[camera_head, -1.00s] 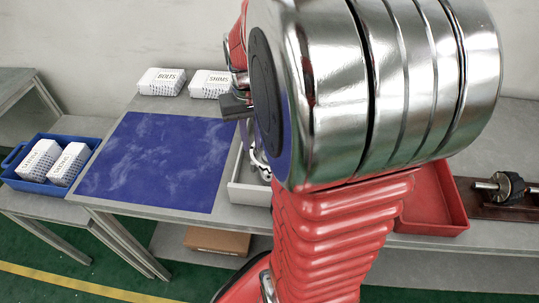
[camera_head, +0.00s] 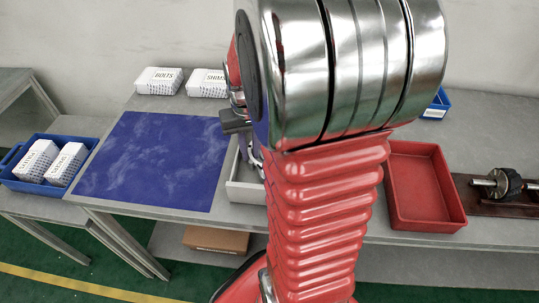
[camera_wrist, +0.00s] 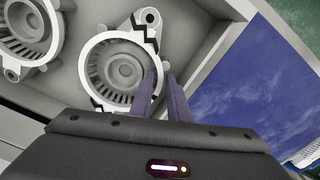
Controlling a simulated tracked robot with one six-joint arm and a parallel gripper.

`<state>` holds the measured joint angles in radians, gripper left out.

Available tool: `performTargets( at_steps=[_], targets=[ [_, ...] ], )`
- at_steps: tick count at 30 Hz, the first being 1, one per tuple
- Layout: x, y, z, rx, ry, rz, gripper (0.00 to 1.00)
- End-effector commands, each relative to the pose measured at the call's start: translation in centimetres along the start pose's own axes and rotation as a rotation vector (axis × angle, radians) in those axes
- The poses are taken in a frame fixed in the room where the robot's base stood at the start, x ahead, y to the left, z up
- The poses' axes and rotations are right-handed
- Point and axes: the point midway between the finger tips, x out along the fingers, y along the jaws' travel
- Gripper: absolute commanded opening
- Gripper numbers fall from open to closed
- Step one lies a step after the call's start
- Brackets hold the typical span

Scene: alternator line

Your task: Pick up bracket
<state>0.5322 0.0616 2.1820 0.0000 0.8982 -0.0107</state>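A round grey metal bracket (camera_wrist: 108,62) with vanes and mounting ears lies in a pale tray (camera_wrist: 228,40) in the wrist view. Black jagged lines show on its upper ear and left rim. A second similar bracket (camera_wrist: 22,28) lies to its left, cut by the picture edge. My gripper (camera_wrist: 162,76) is over the right rim of the first bracket. Its two fingers stand apart with a narrow gap, one overlapping the ring and one just right of it. I cannot tell whether they touch it. In the head view my arm hides most of the tray (camera_head: 245,192).
A blue mat (camera_head: 155,160) lies left of the tray. Boxes of bolts (camera_head: 158,81) and shims (camera_head: 207,83) stand behind it. A blue bin (camera_head: 32,185) with two boxes is far left. An empty red tray (camera_head: 425,185) and a shaft fixture (camera_head: 503,185) are right.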

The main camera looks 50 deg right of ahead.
Motion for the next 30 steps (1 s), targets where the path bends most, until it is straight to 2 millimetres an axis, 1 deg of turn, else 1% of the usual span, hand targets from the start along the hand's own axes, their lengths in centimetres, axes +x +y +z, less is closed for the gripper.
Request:
performTargets(
  at_steps=[7,14,30],
  targets=[
    [-0.03,-0.02,-0.01,0.000,0.000,0.000,0.16],
    [-0.03,-0.02,-0.01,-0.001,0.000,0.000,0.00],
    [-0.04,-0.02,-0.01,-0.001,0.000,0.000,0.00]
  ],
)
